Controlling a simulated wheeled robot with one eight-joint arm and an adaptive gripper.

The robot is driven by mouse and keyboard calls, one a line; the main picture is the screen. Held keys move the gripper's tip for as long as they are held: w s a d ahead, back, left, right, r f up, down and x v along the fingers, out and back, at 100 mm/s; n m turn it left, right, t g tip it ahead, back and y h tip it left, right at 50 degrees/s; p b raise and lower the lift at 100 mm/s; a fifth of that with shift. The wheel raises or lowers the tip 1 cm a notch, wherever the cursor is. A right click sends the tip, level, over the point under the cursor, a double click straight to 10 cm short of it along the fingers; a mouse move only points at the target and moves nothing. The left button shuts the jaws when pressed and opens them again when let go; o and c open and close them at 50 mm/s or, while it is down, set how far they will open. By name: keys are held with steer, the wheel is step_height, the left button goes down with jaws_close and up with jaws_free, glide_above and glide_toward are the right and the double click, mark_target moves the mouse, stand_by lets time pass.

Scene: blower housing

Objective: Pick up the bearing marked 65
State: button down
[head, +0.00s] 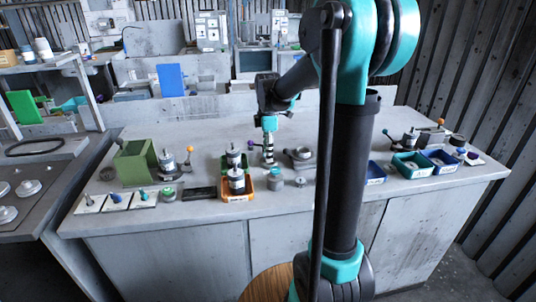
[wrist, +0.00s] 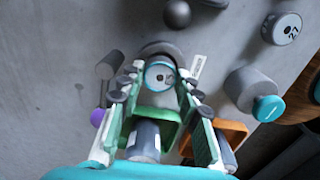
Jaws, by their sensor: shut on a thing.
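My gripper (wrist: 158,78) is shut on a small round bearing with a teal rim and a pale face (wrist: 159,75). The bearing sits between the fingertips; its dark mark is too small to read surely as 65. A grey round part shows just behind it, and I cannot tell whether they touch. In the head view my gripper (head: 268,158) is low over the bench, right of the green tray (head: 224,168); the bearing is too small to make out there. Another round grey part, marked 27 (wrist: 287,28), lies at the upper right of the wrist view.
An orange tray (head: 236,198) and the green tray hold dark cylinders close by. A grey cylinder with a teal cap (wrist: 268,107) and a purple-ended part (wrist: 98,117) flank the gripper. Blue trays (head: 440,161) stand at the right. The bench (head: 330,190) has some clear room.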

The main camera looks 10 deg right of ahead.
steer(key=shift+r, duration=2.55)
